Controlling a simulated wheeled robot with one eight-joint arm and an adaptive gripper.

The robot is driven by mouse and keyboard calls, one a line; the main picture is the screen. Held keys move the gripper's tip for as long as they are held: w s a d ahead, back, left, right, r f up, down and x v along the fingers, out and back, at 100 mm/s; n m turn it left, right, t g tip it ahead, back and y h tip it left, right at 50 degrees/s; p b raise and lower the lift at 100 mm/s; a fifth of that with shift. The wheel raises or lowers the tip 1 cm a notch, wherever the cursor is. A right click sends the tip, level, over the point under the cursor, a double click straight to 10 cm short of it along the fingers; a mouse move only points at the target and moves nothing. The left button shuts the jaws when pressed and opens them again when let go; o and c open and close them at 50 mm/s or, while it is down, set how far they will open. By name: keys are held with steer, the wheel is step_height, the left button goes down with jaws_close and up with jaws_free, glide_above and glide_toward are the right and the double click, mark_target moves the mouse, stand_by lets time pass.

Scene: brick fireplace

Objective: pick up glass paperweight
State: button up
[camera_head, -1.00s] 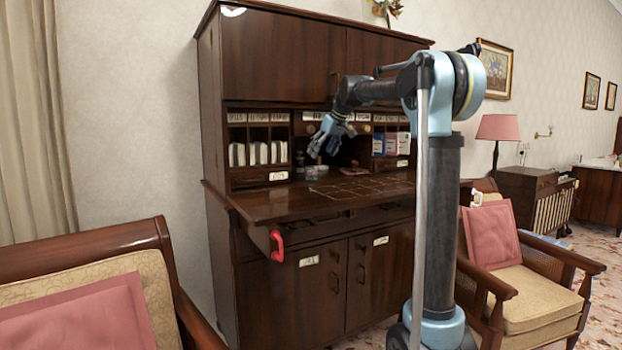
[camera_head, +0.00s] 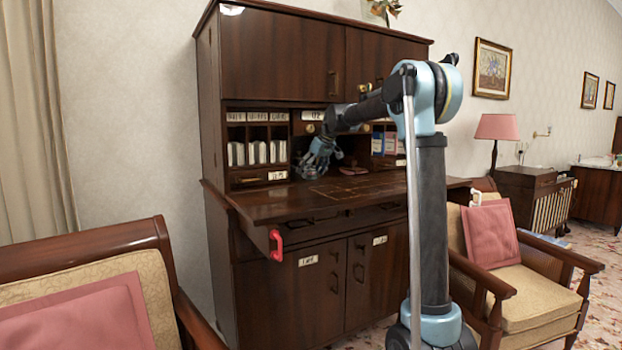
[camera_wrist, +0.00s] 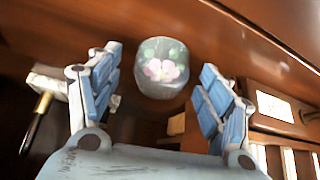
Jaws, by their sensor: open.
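The glass paperweight (camera_wrist: 161,68) shows in the wrist view as a rounded clear block with pink and green flower shapes inside. It rests on the brown wooden desk surface, just beyond and between my fingertips. My gripper (camera_wrist: 160,85) is open, with one blue finger on each side, and the gap between the fingers is empty. In the head view my gripper (camera_head: 318,160) is low over the back of the desk's writing surface (camera_head: 290,204), in front of the central opening. The paperweight cannot be made out there, near or behind the gripper.
Labelled pigeonholes (camera_head: 258,150) stand left of the gripper, and blue and white boxes (camera_head: 383,143) stand to the right. In the wrist view, a stamp-like object (camera_wrist: 45,90) lies left and a white-labelled drawer (camera_wrist: 274,107) is close on the right. The desk's front part is clear.

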steer(key=c, duration=1.3)
steer(key=shift+c, duration=0.3)
steer(key=shift+r, duration=0.1)
